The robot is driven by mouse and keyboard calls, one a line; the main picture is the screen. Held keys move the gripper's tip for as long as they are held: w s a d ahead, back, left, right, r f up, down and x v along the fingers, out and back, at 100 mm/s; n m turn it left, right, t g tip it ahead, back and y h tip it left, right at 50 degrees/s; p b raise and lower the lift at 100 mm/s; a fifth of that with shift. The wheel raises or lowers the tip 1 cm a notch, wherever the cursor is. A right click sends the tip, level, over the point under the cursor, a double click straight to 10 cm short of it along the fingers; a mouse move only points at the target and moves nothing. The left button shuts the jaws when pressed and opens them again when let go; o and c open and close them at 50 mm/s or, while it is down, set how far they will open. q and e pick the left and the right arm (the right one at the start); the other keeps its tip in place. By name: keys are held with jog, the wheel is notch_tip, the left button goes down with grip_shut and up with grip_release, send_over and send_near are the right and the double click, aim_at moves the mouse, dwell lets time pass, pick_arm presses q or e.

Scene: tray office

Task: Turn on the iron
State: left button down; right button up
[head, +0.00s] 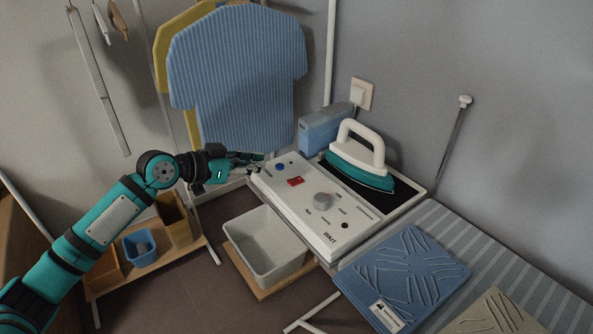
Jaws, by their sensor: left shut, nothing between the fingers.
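A teal iron with a white handle (360,163) rests on the dark pad of a white control unit (290,217). The unit's top carries a red switch (295,181), a blue button (280,166), a grey knob (322,200) and a small dark round part (344,225). My left gripper (255,161) is shut and empty, at the left corner of the unit close to the blue button. I cannot tell whether its tips touch the unit. The red switch's position is too small to read. My right gripper is not in view.
A blue water container (325,130) stands behind the unit, below a wall socket (361,93). A striped blue shirt (238,75) hangs behind my gripper. A white bin (265,249) is below. A folded blue cloth (405,275) lies on the striped board (470,243) at right.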

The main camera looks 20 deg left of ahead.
pick_arm(q)
jog(key=shift+s+d+r, duration=0.15)
jog(key=shift+s+r, duration=0.05)
jog(key=shift+r, duration=0.15)
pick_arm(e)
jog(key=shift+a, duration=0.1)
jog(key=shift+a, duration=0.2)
pick_arm(q)
jog(key=p, duration=0.3)
send_over(291, 182)
notch_tip(291, 182, down, 4)
jog(key=shift+s+d+r, duration=0.1)
jog(key=shift+r, duration=0.15)
jog(key=f, duration=0.4)
jog(key=shift+s+a, duration=0.4)
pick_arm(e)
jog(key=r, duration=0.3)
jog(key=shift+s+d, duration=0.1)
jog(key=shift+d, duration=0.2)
pick_arm(q)
jog(key=shift+d, duration=0.1)
